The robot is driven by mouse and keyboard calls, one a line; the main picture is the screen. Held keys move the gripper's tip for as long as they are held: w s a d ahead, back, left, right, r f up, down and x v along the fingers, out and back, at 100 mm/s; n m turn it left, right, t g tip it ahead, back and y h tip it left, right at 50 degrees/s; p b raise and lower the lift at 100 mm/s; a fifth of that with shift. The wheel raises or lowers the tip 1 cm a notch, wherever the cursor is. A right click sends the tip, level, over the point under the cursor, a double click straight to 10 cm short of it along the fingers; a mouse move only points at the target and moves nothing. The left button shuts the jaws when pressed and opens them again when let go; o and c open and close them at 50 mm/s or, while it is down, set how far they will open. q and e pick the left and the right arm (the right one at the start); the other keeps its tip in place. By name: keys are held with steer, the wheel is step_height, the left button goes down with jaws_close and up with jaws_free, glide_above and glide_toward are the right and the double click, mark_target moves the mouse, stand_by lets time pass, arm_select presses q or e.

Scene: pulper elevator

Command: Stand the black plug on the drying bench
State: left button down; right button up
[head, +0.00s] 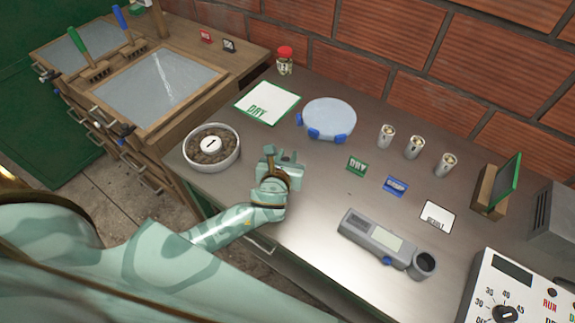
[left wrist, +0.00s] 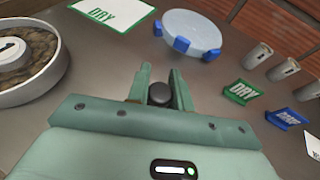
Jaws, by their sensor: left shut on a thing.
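My left gripper (head: 283,160) is over the metal-topped bench (head: 240,190), to the right of a round white dish. In the left wrist view its two fingers (left wrist: 161,88) are shut on a dark, round-topped thing, which looks like the black plug (left wrist: 160,94). Only its top shows there; its lower part is hidden by the gripper. In the head view I cannot make the plug out. I cannot tell whether it touches the bench top. My right gripper is not in view.
The dish (head: 228,166) holds brown beans. A white DRY card (head: 268,105), a pale round pan (head: 329,115) and a red-capped jar (head: 285,62) stand behind. Several metal cups (head: 414,148), small signs (head: 357,166) and a grey meter (head: 375,240) are to the right.

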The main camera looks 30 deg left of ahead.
arm_select(q)
step_height(320, 180, down, 4)
steer(key=shift+w+r+b, duration=0.1)
steer(key=shift+w+b, duration=0.05)
steer(key=shift+b, duration=0.65)
steer(key=shift+r, duration=0.15)
steer(key=c, duration=1.6)
jaws_free()
steer(key=shift+c, duration=0.2)
steer(key=o, duration=0.4)
steer(key=shift+r, duration=0.1)
steer(key=p+v, duration=0.2)
steer(key=v, duration=1)
steer(key=shift+p, duration=0.35)
